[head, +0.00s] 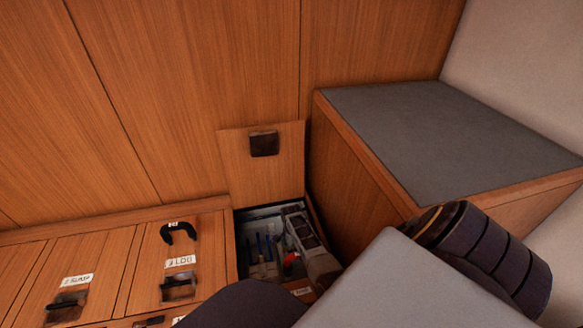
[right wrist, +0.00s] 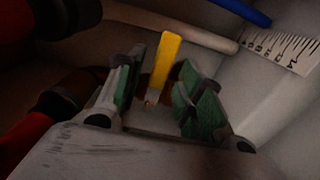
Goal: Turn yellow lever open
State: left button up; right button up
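The yellow lever (right wrist: 166,62) shows in the right wrist view, upright in the picture, its lower end on a small brownish fitting. My right gripper (right wrist: 160,92) is open, with green-padded fingers on either side of the lever. Gaps show between the lever and both pads, and I see no clear contact. In the head view I cannot make out the lever or the fingertips, as my right arm covers part of the open floor compartment (head: 244,222). My left gripper is not in view.
In the right wrist view, red and dark parts (right wrist: 40,130) crowd the left, a blue pipe (right wrist: 240,10) and a pale pipe (right wrist: 170,25) cross behind, and a marked scale (right wrist: 280,50) is at right. In the head view, a raised hatch lid (head: 240,170) and a grey-topped bench (head: 440,130) flank the compartment.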

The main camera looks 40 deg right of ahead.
grip_shut()
